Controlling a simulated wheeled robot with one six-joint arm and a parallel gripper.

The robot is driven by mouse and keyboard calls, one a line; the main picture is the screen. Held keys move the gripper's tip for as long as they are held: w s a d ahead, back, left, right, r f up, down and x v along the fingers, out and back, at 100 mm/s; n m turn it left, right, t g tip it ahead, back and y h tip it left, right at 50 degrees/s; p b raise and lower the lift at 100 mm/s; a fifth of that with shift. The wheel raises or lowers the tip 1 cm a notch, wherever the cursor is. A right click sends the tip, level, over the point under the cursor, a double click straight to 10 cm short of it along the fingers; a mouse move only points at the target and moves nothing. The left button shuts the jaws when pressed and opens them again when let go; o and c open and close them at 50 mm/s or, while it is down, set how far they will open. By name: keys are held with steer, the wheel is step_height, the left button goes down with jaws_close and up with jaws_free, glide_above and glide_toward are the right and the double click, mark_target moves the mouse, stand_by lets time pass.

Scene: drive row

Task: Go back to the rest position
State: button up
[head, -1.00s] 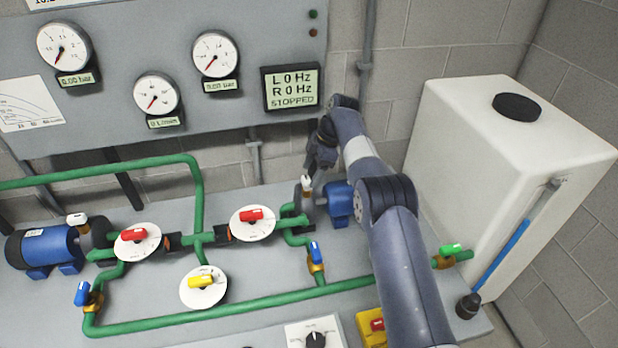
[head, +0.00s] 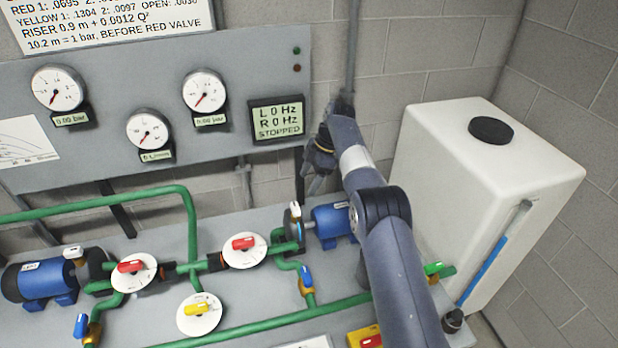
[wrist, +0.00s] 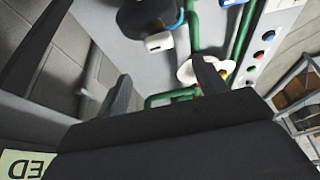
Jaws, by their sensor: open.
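My gripper (head: 310,180) is in the head view in front of the wall, beside the right end of the gauge panel (head: 225,95). It appears above the right pump and its white-handled valve (head: 295,212), apart from both. In the wrist view my gripper's two dark fingers (wrist: 162,76) are spread with nothing between them. A white-handled part (wrist: 158,42) shows beyond them. My arm reaches up from the lower right and partly hides the right blue pump (head: 328,220).
Green pipes (head: 188,235) carry red valves (head: 131,267) and a yellow valve (head: 198,309) across the grey bench. A white tank (head: 450,160) stands right of my arm. The display (head: 276,120) reads L 0 Hz, R 0 Hz, STOPPED.

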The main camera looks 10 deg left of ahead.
steer(key=b, duration=0.6)
glide_above(296, 206)
steer(key=w+d, duration=0.1)
steer(key=d, duration=0.1)
step_height(296, 206, down, 5)
steer(key=shift+x, duration=2.65)
steer(key=shift+w+d, duration=0.1)
